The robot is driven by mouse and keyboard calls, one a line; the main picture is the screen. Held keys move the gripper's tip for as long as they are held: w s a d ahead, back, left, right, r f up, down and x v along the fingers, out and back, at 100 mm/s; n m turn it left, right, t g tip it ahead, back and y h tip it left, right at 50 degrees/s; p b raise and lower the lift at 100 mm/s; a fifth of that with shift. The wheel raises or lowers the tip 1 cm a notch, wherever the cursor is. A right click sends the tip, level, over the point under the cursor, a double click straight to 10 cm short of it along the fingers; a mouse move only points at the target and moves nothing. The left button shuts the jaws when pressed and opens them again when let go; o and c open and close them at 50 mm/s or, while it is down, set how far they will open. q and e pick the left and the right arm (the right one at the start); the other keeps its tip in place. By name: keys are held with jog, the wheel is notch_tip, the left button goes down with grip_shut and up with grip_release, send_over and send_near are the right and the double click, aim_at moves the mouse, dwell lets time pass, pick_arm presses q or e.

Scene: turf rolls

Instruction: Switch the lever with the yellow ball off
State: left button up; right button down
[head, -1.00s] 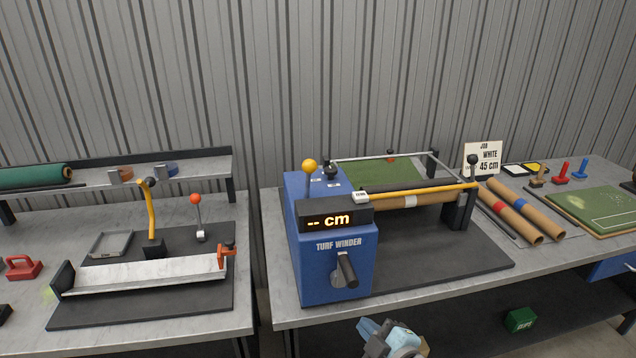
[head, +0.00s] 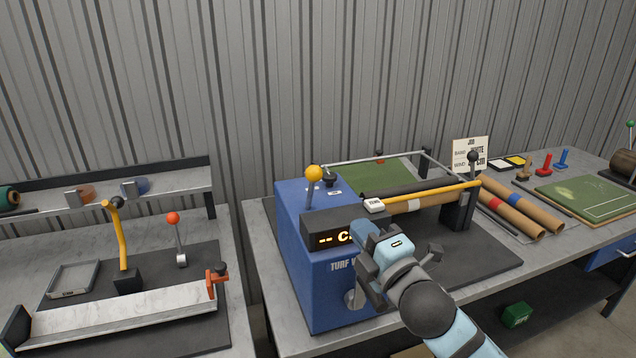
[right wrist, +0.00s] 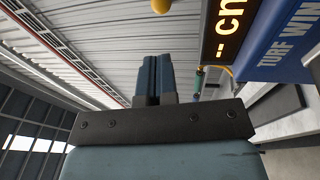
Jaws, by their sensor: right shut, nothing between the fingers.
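The lever with the yellow ball (head: 313,174) stands upright on top of the blue turf winder (head: 296,215), near its left end. The ball also shows at the top of the right wrist view (right wrist: 161,5). My right gripper (head: 366,238) is in front of the winder's display, below and to the right of the ball, and apart from it. In the right wrist view its fingers (right wrist: 153,78) are together with nothing between them. The display (head: 338,237), partly hidden by the gripper, shows dashes. My left gripper is not in view.
A lever with a red ball (head: 174,218) stands on the left bench beside a yellow-handled tool (head: 121,240). A yellow bar (head: 420,193) crosses the winder, and its crank sits at the front. Cardboard tubes (head: 520,207) lie at right. Space above the winder is clear.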

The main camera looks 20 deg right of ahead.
aim_at(318, 178)
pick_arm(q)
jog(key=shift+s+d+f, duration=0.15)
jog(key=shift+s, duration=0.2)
pick_arm(e)
jog(key=shift+s+d, duration=0.1)
jog(key=shift+s, duration=0.05)
jog(key=p+x, duration=0.2)
jog(key=x, duration=1.2)
pick_arm(q)
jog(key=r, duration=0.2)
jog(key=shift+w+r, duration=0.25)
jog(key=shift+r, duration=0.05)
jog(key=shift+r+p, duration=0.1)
jog(key=shift+p, duration=0.2)
